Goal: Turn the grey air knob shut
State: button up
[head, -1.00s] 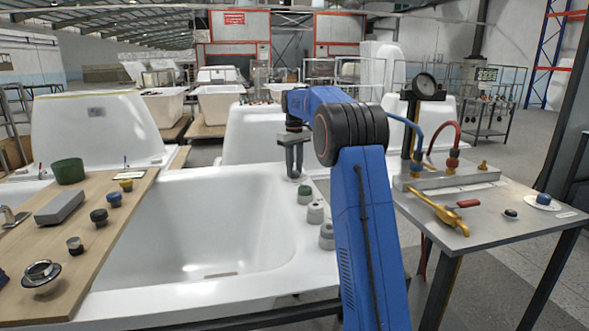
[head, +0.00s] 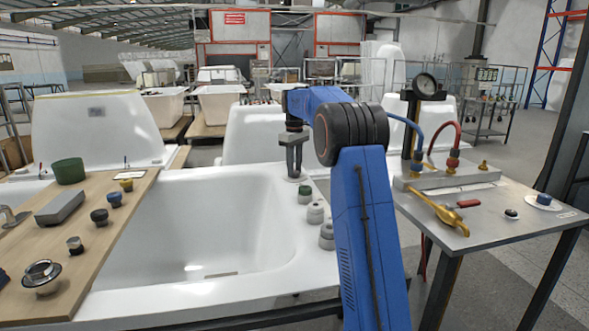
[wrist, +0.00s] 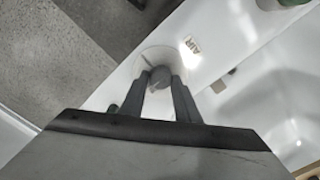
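The grey air knob (wrist: 158,77) sits on a round white base on the tub's rim, beside an "AIR" label (wrist: 193,46) in the wrist view. My gripper (wrist: 160,84) reaches down over it, with one dark finger on each side. The fingers look closed against the knob's sides, with no clear gap at their tips. In the head view my gripper (head: 295,170) points straight down at the tub's right rim, and the knob is mostly hidden by the fingers. The white tub (head: 200,235) stands below.
A green-topped knob (head: 305,193) and two grey-white knobs (head: 315,212) (head: 327,236) stand nearby on the same rim. A wooden board (head: 105,225) with small parts lies across the tub's left. A metal bench (head: 480,225) with a gauge and brass valve is at right.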

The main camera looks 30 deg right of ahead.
jog(key=shift+o, duration=1.4)
jog(key=shift+r, duration=0.15)
notch_tip(320, 180, up, 17)
